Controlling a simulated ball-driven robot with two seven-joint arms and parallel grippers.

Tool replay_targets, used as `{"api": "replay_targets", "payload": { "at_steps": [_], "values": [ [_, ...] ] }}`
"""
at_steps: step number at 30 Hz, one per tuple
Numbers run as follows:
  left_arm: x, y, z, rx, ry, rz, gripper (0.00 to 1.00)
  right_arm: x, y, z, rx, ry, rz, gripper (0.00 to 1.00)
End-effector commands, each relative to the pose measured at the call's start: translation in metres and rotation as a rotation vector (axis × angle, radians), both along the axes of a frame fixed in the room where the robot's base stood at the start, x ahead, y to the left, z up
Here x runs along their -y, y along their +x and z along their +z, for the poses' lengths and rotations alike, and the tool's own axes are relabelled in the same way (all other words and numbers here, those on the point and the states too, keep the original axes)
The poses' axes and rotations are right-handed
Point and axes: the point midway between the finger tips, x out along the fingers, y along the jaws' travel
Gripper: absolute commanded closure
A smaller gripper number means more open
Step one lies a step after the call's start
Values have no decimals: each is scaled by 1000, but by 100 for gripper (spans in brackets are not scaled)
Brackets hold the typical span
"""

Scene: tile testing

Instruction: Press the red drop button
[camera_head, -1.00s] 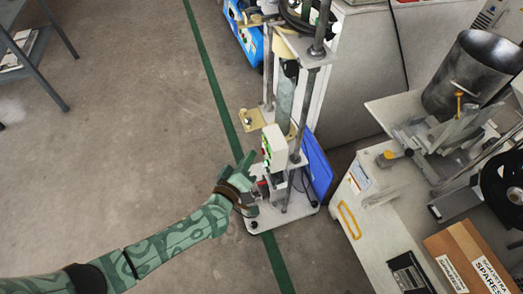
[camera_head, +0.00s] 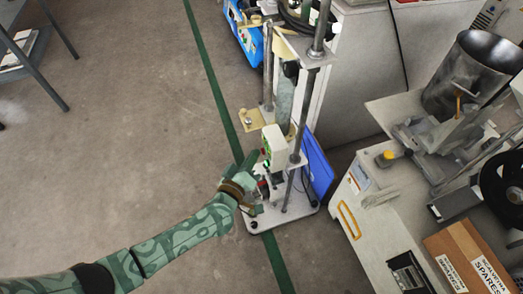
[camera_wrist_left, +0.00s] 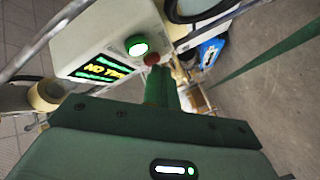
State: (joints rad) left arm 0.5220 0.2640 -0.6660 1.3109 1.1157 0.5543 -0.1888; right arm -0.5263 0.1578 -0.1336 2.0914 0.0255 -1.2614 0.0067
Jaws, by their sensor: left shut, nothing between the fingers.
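The red drop button (camera_wrist_left: 152,59) is a small round knob on the pale control box (camera_wrist_left: 105,38), beside a lit green button (camera_wrist_left: 137,45) and a small display (camera_wrist_left: 95,68). My left gripper (camera_wrist_left: 160,88) is shut and empty, its fingertips right at the red button in the wrist view. I cannot tell whether they touch it. In the head view the control box (camera_head: 274,146) is mounted on the tall drop-test stand, and my left gripper (camera_head: 252,160) is at its left side. The red button is hard to make out there. My right gripper is not in view.
The stand's white base plate (camera_head: 270,220) is on the floor, with a blue panel (camera_head: 317,168) behind it. A bench (camera_head: 385,235) with a metal cylinder (camera_head: 470,75) and a cardboard box (camera_head: 462,255) is at the right. The floor at left is mostly clear.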

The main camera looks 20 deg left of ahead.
Motion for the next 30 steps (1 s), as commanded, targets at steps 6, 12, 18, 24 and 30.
{"api": "replay_targets", "payload": {
  "at_steps": [6,12,18,24,30],
  "values": [
    [2,2,0,0,0,0,100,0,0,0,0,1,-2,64],
    [4,3,0,0,0,0,100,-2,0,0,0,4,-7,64],
    [6,4,0,1,0,-1,100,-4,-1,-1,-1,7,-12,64],
    [5,3,0,1,0,-1,100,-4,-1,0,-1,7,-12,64],
    [-1,-1,1,1,1,-1,100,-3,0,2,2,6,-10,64]
  ]
}}
